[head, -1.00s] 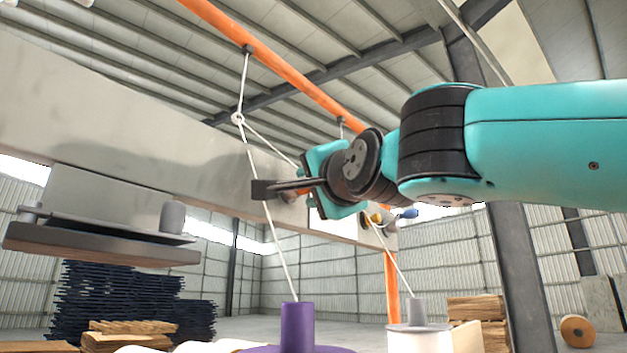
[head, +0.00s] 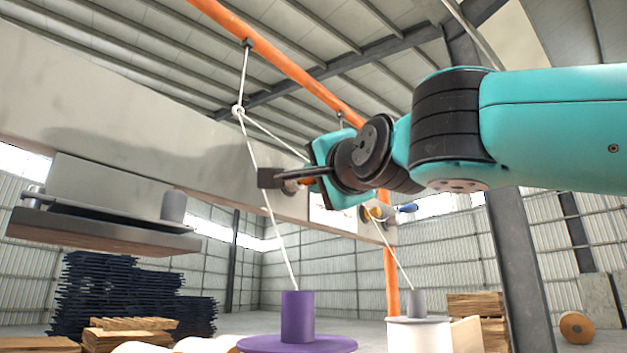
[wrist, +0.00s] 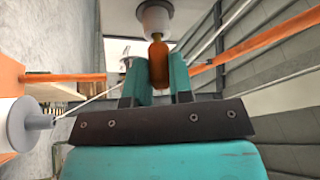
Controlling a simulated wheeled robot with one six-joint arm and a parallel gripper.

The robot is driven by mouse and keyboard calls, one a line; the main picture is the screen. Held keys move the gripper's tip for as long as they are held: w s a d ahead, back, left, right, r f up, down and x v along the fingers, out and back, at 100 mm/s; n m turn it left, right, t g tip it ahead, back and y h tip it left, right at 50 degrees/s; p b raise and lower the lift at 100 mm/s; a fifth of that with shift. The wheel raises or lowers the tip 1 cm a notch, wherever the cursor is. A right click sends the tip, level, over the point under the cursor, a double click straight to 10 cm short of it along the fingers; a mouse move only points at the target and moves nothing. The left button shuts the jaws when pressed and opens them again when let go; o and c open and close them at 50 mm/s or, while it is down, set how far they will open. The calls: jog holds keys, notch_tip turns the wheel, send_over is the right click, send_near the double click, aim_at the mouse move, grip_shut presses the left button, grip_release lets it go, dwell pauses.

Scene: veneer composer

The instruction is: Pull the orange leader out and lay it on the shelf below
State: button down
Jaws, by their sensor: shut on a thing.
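The orange leader (wrist: 158,62) shows in the wrist view as a short, rounded orange-brown piece between the teal fingers of my gripper (wrist: 160,82). My gripper is shut on it. Its far end meets a pale cylinder (wrist: 155,18); whether it is free of it I cannot tell. In the head view my gripper (head: 290,181) is beside the long grey beam, and a little orange shows at its fingers. The rest of the leader is hidden there.
White thread runs from an orange pipe (head: 290,65) past my gripper to a purple spool (head: 297,318). A pale spool (head: 418,330) stands right of it. The grey beam (head: 120,120) crosses behind. A plated unit (head: 105,238) hangs at left. Wood stacks stand farther back.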

jog(key=shift+s+d+b, duration=0.65)
jog(key=shift+s+d, duration=0.1)
jog(key=shift+d, duration=0.2)
jog(key=shift+s+d+b, duration=0.65)
jog(key=shift+s+d, duration=0.05)
jog(key=shift+d, duration=0.25)
jog(key=w+d+f+m+g, duration=0.1)
jog(key=d+f+m+g, duration=0.1)
jog(key=f+m, duration=0.4)
jog(key=w+d+f+m+g, duration=0.1)
jog(key=d+f+m+g, duration=0.2)
jog(key=f, duration=1.1)
jog(key=w+d+f+m+g, duration=0.1)
jog(key=d+f+m+g, duration=0.2)
jog(key=f+m+g, duration=0.3)
jog(key=shift+w+f+m, duration=0.15)
jog(key=shift+f+m, duration=0.6)
jog(key=shift+f, duration=0.3)
jog(key=shift+w+f+m, duration=0.1)
jog(key=shift+f+m, duration=0.65)
jog(key=shift+f, duration=0.25)
jog(key=shift+f, duration=0.15)
jog(key=shift+f+b, duration=0.3)
jog(key=shift+f, duration=0.45)
jog(key=shift+f, duration=0.15)
